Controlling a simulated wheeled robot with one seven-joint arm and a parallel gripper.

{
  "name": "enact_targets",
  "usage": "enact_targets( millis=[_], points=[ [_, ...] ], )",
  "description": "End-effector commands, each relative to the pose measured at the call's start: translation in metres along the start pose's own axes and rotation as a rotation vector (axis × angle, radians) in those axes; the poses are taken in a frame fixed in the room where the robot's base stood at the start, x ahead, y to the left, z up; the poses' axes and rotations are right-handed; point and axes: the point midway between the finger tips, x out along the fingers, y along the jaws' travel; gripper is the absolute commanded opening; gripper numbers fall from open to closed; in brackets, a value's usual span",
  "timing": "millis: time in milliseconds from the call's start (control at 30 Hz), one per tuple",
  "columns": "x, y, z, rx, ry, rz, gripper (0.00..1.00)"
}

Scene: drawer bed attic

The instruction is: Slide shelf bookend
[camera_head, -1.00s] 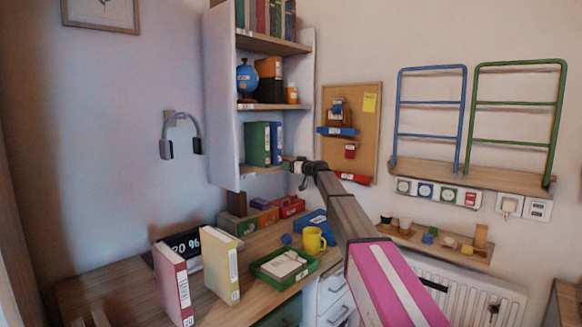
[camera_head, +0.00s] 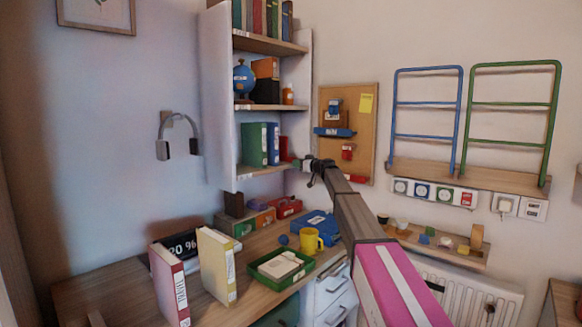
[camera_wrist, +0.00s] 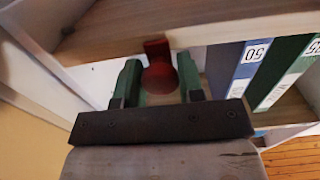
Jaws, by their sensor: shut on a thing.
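The red bookend (camera_head: 284,149) stands on the lower wall shelf (camera_head: 262,172), to the right of the blue binder (camera_head: 273,144) and the green binder (camera_head: 254,145). My gripper (camera_head: 297,163) reaches the shelf's right end from the front. In the wrist view, the red bookend (camera_wrist: 158,70) sits between the two green fingers of my gripper (camera_wrist: 160,80), which is shut on it. The blue binder (camera_wrist: 243,72) and the green binder (camera_wrist: 288,75) stand to its right there. A strip of bare shelf shows between bookend and blue binder. The bookend's base is mostly hidden.
A cork board (camera_head: 347,130) hangs just right of the shelf. The desk (camera_head: 245,285) below holds a yellow mug (camera_head: 310,240), a green tray (camera_head: 281,267) and upright books. A higher shelf with a globe (camera_head: 244,77) is above the binders.

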Motion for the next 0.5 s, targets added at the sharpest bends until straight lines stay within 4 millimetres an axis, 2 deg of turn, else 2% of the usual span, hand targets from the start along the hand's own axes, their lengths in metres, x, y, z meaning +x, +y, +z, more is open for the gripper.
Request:
enact_targets(
  millis=[33,133,467,500],
  points=[
    [0.003,0.019,-0.001,0.001,0.000,0.003,0.00],
    [0.002,0.034,0.000,0.001,0.001,0.003,0.00],
    [0.000,0.035,0.000,0.001,0.001,0.001,0.00],
    [0.000,0.035,0.000,0.001,0.001,0.001,0.48]
  ],
)
